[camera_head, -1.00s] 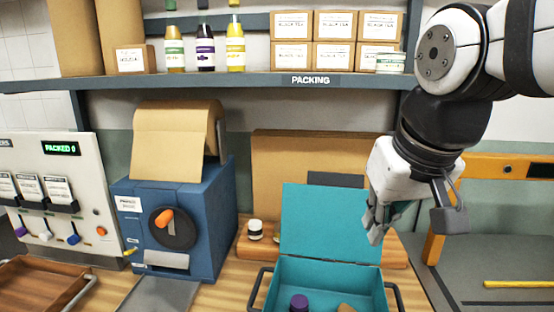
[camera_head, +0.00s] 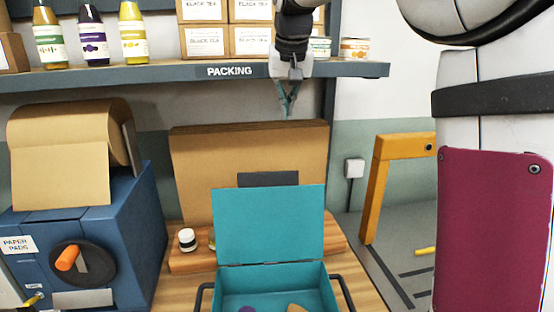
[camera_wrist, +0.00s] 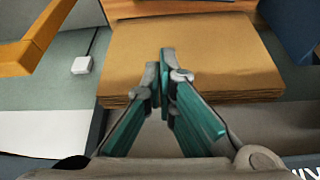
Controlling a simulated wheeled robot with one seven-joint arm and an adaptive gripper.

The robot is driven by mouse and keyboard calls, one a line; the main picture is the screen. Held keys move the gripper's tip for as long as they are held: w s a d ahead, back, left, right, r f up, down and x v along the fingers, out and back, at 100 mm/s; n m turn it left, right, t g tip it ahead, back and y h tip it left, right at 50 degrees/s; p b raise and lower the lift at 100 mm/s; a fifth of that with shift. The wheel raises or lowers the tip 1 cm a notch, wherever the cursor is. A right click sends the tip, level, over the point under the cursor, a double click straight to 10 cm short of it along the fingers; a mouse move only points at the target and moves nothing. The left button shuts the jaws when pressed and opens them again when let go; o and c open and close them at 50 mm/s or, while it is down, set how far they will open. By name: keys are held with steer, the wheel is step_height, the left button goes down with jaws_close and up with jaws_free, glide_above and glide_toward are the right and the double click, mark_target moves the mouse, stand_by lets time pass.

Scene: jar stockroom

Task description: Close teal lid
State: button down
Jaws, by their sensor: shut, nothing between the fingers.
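The teal lid (camera_head: 268,226) stands open and upright at the back edge of the teal box (camera_head: 328,291). Inside the box, a purple item (camera_head: 247,309) and a tan item (camera_head: 296,308) show at the picture's lower edge. My gripper (camera_head: 287,116) is above and behind the lid, in front of the cardboard stack and just below the shelf edge, apart from the lid. In the wrist view my gripper (camera_wrist: 165,60) has its teal fingers together with nothing between them. The lid is not in the wrist view.
A shelf marked PACKING (camera_head: 130,78) with bottles and boxes runs above. Flat cardboard (camera_head: 215,160) leans behind the lid. A small white jar (camera_head: 187,239) stands left of it on a wooden board (camera_head: 190,263). A blue paper dispenser (camera_head: 130,235) is at left.

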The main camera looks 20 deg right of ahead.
steer(key=p+x, duration=0.2)
steer(key=x, duration=1.6)
steer(key=s, duration=0.1)
steer(key=s+p, duration=0.1)
steer(key=s+a+r, duration=0.1)
steer(key=s, duration=0.1)
steer(key=shift+a, duration=0.1)
